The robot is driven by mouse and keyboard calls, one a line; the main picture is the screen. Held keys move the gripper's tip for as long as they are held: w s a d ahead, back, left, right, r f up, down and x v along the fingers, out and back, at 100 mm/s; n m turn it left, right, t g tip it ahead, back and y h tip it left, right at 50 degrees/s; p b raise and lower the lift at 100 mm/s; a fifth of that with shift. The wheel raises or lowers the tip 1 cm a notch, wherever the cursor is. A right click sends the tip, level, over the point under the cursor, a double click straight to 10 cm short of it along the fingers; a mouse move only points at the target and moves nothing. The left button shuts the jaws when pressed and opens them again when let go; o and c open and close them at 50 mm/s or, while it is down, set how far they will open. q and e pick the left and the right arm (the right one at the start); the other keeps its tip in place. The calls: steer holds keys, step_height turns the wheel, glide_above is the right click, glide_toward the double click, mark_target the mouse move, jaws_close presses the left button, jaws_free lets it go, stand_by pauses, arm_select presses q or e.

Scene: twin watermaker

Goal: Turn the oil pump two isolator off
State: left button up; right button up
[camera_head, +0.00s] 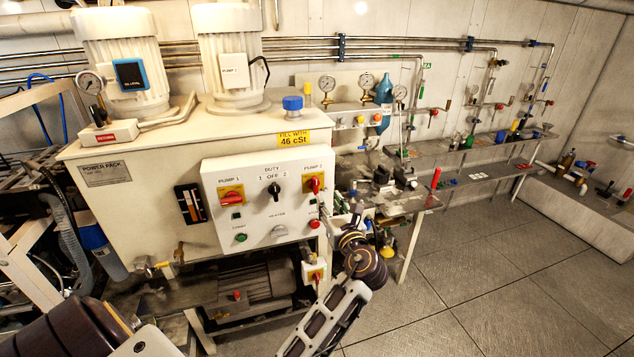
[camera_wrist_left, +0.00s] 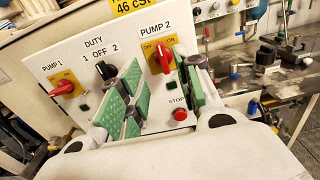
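The pump 2 isolator (camera_head: 314,184) is a red handle on a yellow plate at the upper right of the white control panel (camera_head: 258,222). In the left wrist view its red handle (camera_wrist_left: 164,58) stands nearly upright under the PUMP 2 label. My left gripper (camera_head: 341,222) is just right of the panel in the head view, small and seen edge-on. In the left wrist view the green-padded fingers of my left gripper (camera_wrist_left: 163,78) are apart, with the handle visible between and beyond their tips. I cannot tell whether they touch it. My right gripper is not seen.
The panel also carries the pump 1 isolator (camera_head: 231,197), the black duty switch (camera_head: 274,190) and a red stop button (camera_wrist_left: 180,115) below pump 2. Another red and yellow switch (camera_head: 314,272) sits lower. Benches with valves stand right; open floor (camera_head: 490,270) lies in front.

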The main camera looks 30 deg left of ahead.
mark_target(317, 181)
arm_select(q)
steer(key=p+x, duration=0.1)
steer(key=x, duration=1.1)
steer(key=shift+w+p, duration=0.1)
steer(key=shift+p, duration=0.3)
steer(key=shift+c, duration=0.3)
jaws_close()
